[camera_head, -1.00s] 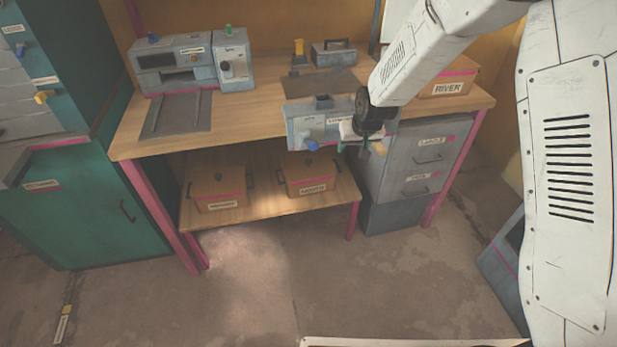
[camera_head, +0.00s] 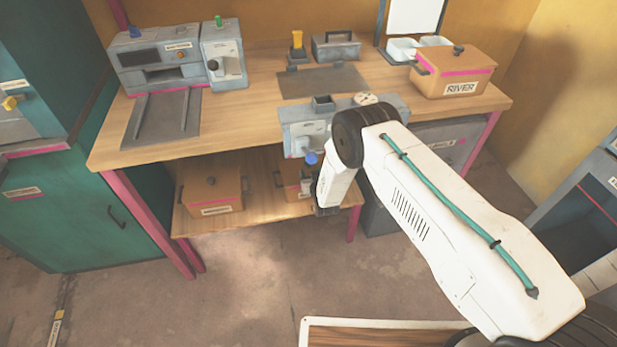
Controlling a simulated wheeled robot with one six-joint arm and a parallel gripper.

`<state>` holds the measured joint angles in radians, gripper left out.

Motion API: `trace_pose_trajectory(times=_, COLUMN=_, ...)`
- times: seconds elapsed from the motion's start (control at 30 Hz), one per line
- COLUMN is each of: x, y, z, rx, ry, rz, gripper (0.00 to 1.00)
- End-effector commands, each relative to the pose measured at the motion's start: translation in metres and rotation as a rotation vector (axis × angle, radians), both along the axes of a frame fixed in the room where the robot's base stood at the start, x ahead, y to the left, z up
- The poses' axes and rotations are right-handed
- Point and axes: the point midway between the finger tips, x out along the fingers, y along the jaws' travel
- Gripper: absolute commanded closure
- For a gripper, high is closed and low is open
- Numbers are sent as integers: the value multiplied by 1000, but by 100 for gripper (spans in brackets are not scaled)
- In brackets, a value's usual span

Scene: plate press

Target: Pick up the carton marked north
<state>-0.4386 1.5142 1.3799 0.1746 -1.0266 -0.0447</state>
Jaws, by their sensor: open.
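Three orange cartons with lids show. One carton (camera_head: 212,190) stands on the left of the low shelf, its label too small to read surely. A second carton (camera_head: 290,178) stands to its right on that shelf, its right part and label mostly hidden behind my wrist. A third carton (camera_head: 437,76) on the worktop's right end is marked RIVER. I cannot make out the word north on any label. My gripper (camera_head: 326,210) points down, open, in front of the low shelf's right end, beside the second carton. Its fingers are small and dark here, and nothing shows in them.
The wooden worktop (camera_head: 260,105) above the low shelf (camera_head: 265,217) carries a grey machine (camera_head: 155,62), a toolbox (camera_head: 336,46) and a press-like unit (camera_head: 300,130) at its front edge. A teal cabinet (camera_head: 75,215) stands left. Floor before the shelf is clear.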

Motion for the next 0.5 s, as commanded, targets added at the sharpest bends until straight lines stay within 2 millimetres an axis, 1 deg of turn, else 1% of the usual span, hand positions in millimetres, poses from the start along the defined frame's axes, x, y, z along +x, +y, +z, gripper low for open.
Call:
trace_pose_trajectory(times=0.03, x=6, y=2, z=-2, rx=1, ry=-4, rz=0, gripper=47)
trace_pose_trajectory(times=0.27, x=25, y=7, z=-6, rx=2, ry=-3, rz=0, gripper=47)
trace_pose_trajectory(times=0.4, x=45, y=13, z=-9, rx=2, ry=-4, rz=-1, gripper=47)
trace_pose_trajectory(times=0.5, x=56, y=15, z=-13, rx=0, ry=-2, rz=-1, gripper=47)
